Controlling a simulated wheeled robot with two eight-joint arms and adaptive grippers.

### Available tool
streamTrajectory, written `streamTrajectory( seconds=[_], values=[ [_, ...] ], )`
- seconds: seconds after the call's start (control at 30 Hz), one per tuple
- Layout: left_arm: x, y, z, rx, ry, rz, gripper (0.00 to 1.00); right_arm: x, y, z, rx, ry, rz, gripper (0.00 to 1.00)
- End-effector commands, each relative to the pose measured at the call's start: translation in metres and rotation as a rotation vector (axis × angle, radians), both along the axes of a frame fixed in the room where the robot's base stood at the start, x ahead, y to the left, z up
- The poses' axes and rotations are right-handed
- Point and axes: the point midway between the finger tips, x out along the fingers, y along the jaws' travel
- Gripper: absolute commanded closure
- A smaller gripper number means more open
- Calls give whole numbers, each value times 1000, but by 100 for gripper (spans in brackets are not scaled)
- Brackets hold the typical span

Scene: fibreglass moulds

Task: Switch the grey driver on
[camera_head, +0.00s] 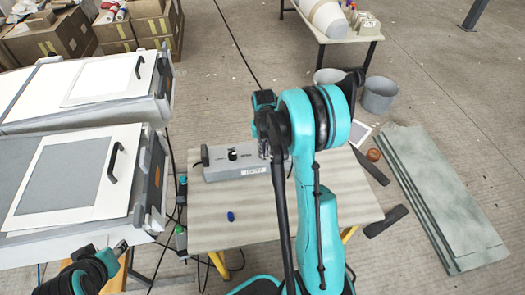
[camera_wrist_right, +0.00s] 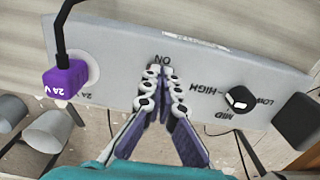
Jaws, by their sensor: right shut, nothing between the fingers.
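The grey driver (camera_head: 222,173) is a long box lying on the work table (camera_head: 205,225). In the right wrist view, the driver (camera_wrist_right: 215,65) shows "ON" lettering, a black knob (camera_wrist_right: 239,98) beside LOW, MID and HIGH, and a purple 24 V plug (camera_wrist_right: 65,81) at its left end. My right gripper (camera_head: 264,150) is over the driver's right part. In the right wrist view, the right gripper (camera_wrist_right: 161,72) is shut and empty, its tips right at the "ON" lettering. The fingers hide whatever lies under them; contact is unclear. My left gripper (camera_head: 119,249) is at lower left, away from the driver.
A small blue object (camera_head: 231,216) lies on the table in front of the driver. White mould boxes (camera_head: 65,180) stand at left. Grey buckets (camera_head: 379,95) and stacked boards (camera_head: 435,195) are on the floor at right. The table's front is mostly clear.

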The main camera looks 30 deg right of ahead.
Motion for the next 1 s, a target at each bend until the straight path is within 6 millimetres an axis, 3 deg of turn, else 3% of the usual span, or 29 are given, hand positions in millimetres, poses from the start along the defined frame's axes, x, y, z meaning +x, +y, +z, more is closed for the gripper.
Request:
streamTrajectory(
  seconds=[0.27,1.0],
  values=[
    [0,0,4,0,0,0,61,0,0,6,0,0,0,100],
    [0,0,46,0,0,0,61,0,0,68,0,0,0,100]
  ],
)
